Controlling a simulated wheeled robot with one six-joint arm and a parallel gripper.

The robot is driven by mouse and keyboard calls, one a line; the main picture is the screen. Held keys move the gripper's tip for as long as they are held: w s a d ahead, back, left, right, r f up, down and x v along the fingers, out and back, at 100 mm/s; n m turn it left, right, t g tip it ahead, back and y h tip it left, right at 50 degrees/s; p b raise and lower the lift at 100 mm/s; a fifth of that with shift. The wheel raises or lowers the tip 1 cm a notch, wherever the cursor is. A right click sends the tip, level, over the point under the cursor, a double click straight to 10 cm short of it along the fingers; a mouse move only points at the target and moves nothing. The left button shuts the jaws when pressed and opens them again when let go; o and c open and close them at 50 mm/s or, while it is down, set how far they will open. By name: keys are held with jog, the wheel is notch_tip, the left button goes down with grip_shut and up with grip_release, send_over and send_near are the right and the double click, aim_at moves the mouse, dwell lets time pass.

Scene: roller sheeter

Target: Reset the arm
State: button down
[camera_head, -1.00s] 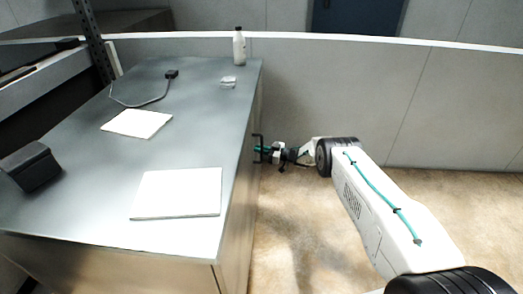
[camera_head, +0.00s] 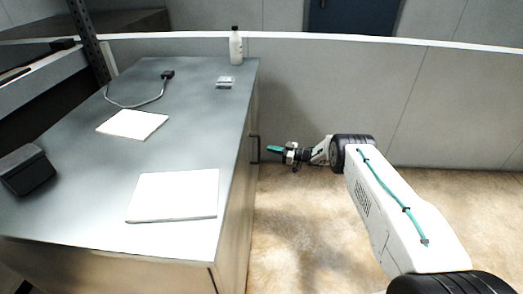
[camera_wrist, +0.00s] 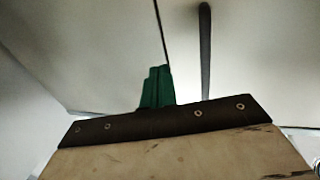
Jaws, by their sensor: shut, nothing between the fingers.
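My arm reaches in from the lower right in the head view. My gripper (camera_head: 273,149) has green fingertips, is shut and holds nothing. It is beside the right side of the grey-topped counter, a short gap from the dark handle (camera_head: 255,149) on the counter's side. In the wrist view the green fingers (camera_wrist: 157,88) are together, with a dark bar-shaped handle (camera_wrist: 205,50) to their right and a panel seam close by.
The counter (camera_head: 190,120) carries two white slabs (camera_head: 173,195) (camera_head: 132,124), a white bottle (camera_head: 236,48), a small pale item (camera_head: 225,82), a cable (camera_head: 140,104) and a black box (camera_head: 27,171). A grey wall (camera_head: 340,90) stands behind. The floor (camera_head: 290,230) right of the counter is clear.

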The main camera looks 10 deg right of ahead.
jog(key=w+d+f+m+t+h, duration=0.1)
jog(key=d+f+m+h, duration=0.25)
jog(key=d+h, duration=0.35)
jog(key=d+f+m+t+h, duration=0.15)
jog(key=d+f+h, duration=0.25)
jog(key=d, duration=0.5)
jog(key=s+d+r+m+g+h, duration=0.3)
jog(key=s+r+h, duration=0.15)
jog(key=r, duration=0.55)
jog(key=s+d+r+m+g+h, duration=0.25)
jog(key=s+r, duration=0.35)
jog(key=r, duration=0.3)
jog(key=s+a+r+m+g, duration=0.1)
jog(key=s+a+r+g, duration=0.2)
jog(key=s+r, duration=0.8)
jog(key=s+a+r+m+g, duration=0.1)
jog(key=s+a+r+g, duration=0.2)
jog(key=s+r, duration=0.7)
jog(key=s+a+r, duration=0.4)
jog(key=s, duration=0.7)
jog(key=s+a+r+y, duration=0.1)
jog(key=s+a+r, duration=0.3)
jog(key=s, duration=0.7)
jog(key=s+a+r+t+y, duration=0.1)
jog(key=s+a+r, duration=0.3)
jog(key=s, duration=0.8)
jog(key=shift+r, duration=0.2)
